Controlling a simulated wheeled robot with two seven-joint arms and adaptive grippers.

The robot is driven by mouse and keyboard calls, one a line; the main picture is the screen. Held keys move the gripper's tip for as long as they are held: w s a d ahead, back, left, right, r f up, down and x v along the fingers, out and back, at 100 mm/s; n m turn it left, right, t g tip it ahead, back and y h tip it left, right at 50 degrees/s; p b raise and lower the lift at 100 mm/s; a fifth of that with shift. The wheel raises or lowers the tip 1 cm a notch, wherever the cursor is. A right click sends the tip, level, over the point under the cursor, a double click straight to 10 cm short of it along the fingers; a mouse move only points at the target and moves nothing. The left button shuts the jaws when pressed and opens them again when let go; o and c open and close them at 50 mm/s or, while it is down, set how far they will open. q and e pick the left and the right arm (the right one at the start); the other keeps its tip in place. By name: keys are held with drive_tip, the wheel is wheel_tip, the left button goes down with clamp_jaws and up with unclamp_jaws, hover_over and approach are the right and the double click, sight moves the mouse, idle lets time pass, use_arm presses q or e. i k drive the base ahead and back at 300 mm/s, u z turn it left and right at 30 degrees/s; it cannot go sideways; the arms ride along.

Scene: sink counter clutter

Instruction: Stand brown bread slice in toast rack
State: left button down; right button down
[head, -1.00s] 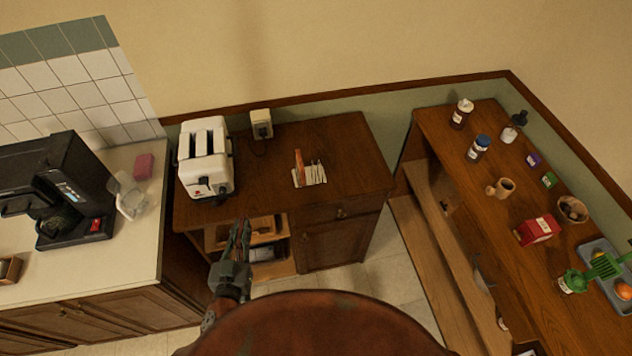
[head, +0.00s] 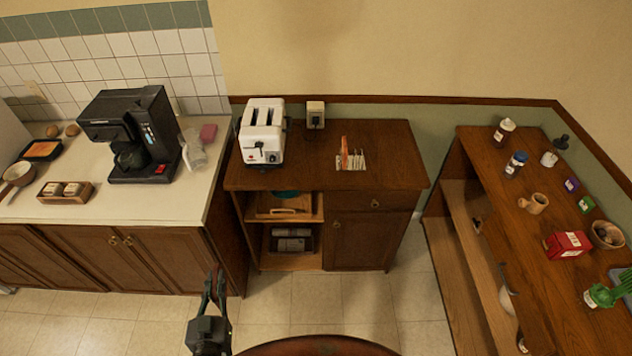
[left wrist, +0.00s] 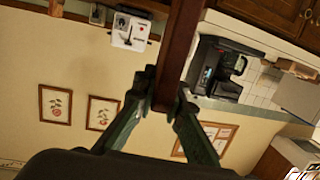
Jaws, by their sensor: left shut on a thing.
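The toast rack (head: 359,162) stands on the wooden cabinet top, with one orange-brown slice (head: 344,152) upright at its left end and thin dividers to the right of it. My left gripper (head: 214,285) is low in the head view, in front of the cabinet and well short of the rack. In the left wrist view my left gripper (left wrist: 163,100) is shut on a brown flat thing (left wrist: 180,45), seen edge-on, which appears to be the brown bread slice. Its faces are hidden. My right gripper is out of view.
A white toaster (head: 262,140) stands left of the rack, with a socket box (head: 315,114) behind. The cabinet top is clear around the rack. A coffee maker (head: 130,140) stands on the left counter. The right-hand table (head: 510,205) holds jars and a red box (head: 567,244).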

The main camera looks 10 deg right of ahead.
sight(354, 163)
drive_tip(key=u, duration=0.2)
drive_tip(key=k, duration=0.35)
drive_tip(key=z, duration=0.9)
drive_tip(key=i, duration=0.6)
drive_tip(key=z, duration=0.65)
drive_tip(key=i, duration=0.7)
drive_tip(key=u, duration=0.05)
